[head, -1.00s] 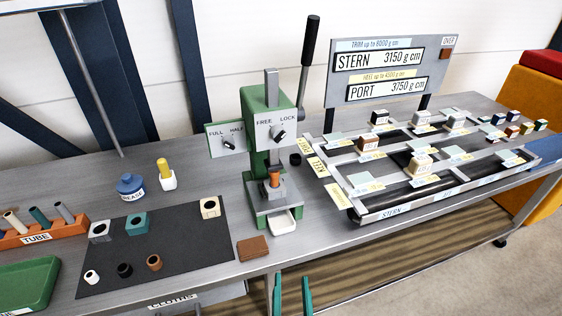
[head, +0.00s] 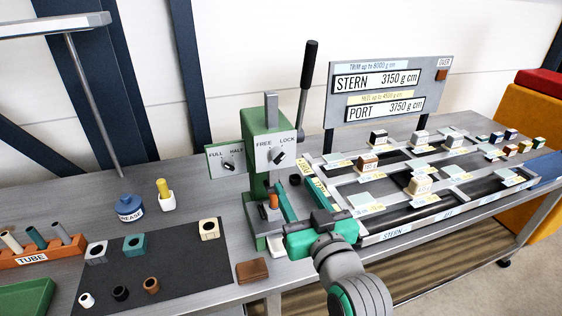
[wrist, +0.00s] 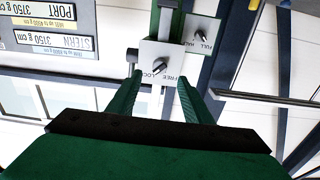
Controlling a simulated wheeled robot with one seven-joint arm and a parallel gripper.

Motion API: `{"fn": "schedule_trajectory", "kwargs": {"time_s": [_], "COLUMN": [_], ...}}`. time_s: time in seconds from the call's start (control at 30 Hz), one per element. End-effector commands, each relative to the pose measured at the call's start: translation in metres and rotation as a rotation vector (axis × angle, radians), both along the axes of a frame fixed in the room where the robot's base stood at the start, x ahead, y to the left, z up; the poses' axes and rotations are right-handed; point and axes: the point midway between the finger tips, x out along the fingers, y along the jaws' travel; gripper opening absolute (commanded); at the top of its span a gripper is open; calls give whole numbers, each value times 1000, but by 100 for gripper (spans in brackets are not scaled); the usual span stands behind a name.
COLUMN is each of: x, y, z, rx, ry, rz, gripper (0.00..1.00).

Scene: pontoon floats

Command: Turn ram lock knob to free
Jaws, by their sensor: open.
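The ram lock knob (head: 277,155) is a black knob on a white plate marked FREE at left and LOCK at right, on the front of the green press (head: 257,125). It is tilted toward the LOCK side. My gripper (head: 268,192) is open and empty, with teal fingers, in front of the press and lower than the knob in the head view. In the wrist view, which is upside down, the knob (wrist: 160,68) appears between the tips of my open gripper (wrist: 160,77). It looks beyond the tips, with no contact visible.
A second knob (head: 229,164) marked FULL and HALF sits left of the lock plate. The press's long lever (head: 307,80) rises at right. An orange piece (head: 273,201) stands under the ram. A float model (head: 372,232) with weights lies to the right.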

Motion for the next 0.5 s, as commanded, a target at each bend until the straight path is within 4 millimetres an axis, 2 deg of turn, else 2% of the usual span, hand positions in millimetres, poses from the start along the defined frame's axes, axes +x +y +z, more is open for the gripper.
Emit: {"fn": "schedule_trajectory", "kwargs": {"time_s": [0.1, 0.27, 0.5], "x": [1, 13, 52], "y": [0, 5, 18], "z": [8, 9, 9], "rx": [-16, -18, -17], "ry": [-4, -4, -2], "rz": [8, 11, 11], "gripper": [46, 46, 46]}}
